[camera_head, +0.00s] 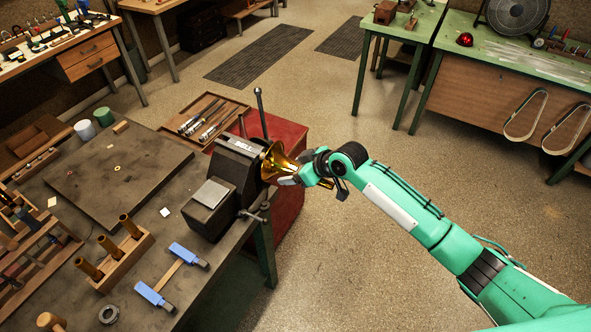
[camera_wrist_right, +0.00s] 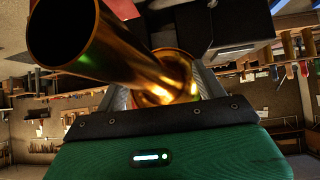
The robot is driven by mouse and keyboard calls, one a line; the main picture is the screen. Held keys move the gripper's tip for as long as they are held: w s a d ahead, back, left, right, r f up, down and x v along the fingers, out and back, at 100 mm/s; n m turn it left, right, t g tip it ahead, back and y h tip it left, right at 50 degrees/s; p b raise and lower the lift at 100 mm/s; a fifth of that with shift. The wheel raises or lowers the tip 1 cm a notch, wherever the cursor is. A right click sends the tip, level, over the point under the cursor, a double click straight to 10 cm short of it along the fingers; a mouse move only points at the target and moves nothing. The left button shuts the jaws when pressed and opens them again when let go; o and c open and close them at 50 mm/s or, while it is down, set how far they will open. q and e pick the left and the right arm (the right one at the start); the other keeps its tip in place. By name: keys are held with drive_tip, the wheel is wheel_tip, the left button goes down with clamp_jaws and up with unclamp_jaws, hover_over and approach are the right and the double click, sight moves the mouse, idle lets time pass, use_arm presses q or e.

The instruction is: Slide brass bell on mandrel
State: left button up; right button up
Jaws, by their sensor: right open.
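The brass bell (camera_head: 275,161) is a golden flared horn at the right side of a dark bench vise (camera_head: 230,165) on the bench corner. My right gripper (camera_head: 288,177) is at the bell, with its jaws open around or beside it. In the right wrist view the brass tube (camera_wrist_right: 140,65) runs from a round open end at upper left down between the two fingers of my gripper (camera_wrist_right: 165,88). I cannot tell whether the fingers touch it. My left gripper is out of view.
The floor to the right is open.

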drive_tip(key=shift+s+d+r, duration=0.15)
drive_tip(key=shift+d, duration=0.1)
drive_tip(key=b+v, duration=0.5)
drive_tip(key=v, duration=0.7)
drive_tip(key=shift+s+d+r, duration=0.2)
drive_tip(key=shift+d+r, duration=0.1)
drive_tip(key=shift+r, duration=0.15)
